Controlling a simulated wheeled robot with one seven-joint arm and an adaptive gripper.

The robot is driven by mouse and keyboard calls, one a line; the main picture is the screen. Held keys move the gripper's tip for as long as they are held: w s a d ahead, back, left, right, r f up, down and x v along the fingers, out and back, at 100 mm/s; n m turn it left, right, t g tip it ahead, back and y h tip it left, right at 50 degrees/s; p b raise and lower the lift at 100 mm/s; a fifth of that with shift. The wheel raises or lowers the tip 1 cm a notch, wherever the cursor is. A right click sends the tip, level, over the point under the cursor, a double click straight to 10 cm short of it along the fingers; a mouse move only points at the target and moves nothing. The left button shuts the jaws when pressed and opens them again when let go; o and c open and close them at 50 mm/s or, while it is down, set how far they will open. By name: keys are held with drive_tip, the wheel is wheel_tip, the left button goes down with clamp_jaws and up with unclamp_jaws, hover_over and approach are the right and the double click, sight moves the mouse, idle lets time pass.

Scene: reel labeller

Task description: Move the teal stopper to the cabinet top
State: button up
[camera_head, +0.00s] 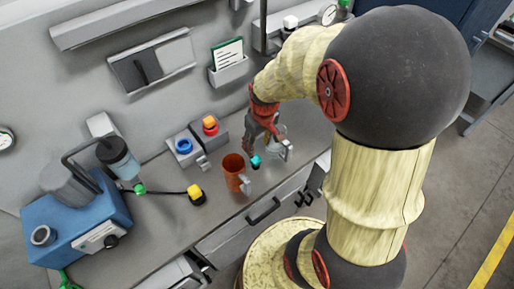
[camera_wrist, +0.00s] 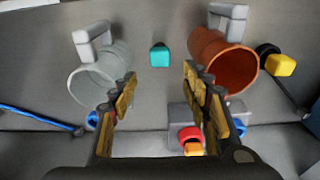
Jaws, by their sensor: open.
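The teal stopper (camera_head: 256,162) is a small block on the grey worktop, between an orange mug (camera_head: 236,172) and a pale translucent mug (camera_head: 281,148). In the wrist view, the stopper (camera_wrist: 160,55) sits centred beyond the fingertips. My gripper (camera_wrist: 158,80) is open and empty, its fingers pointing toward the stopper and apart from it. In the head view, my gripper (camera_head: 264,128) hangs over the worktop just behind the stopper. Which surface is the cabinet top is not clear; drawers sit below the worktop (camera_head: 170,228).
The orange mug (camera_wrist: 222,60) and pale mug (camera_wrist: 100,78) flank the stopper closely, handles away from my wrist. Button boxes (camera_head: 199,138) stand behind. A yellow-ended cable (camera_head: 195,193) and a blue machine (camera_head: 85,220) are at the left.

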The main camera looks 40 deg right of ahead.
drive_tip(key=s+a+r+t, duration=0.2)
drive_tip(key=s+a+r, duration=0.3)
drive_tip(key=r, duration=0.5)
drive_tip(key=s+a+r+t, duration=0.2)
drive_tip(key=s+a+r, duration=0.4)
drive_tip(key=r, duration=0.4)
drive_tip(key=shift+s+a+r, duration=0.15)
drive_tip(key=shift+a+r, duration=0.25)
drive_tip(key=shift+a, duration=0.3)
drive_tip(key=shift+f, duration=0.1)
drive_tip(key=shift+f+b, duration=0.7)
drive_tip(key=shift+b, duration=0.1)
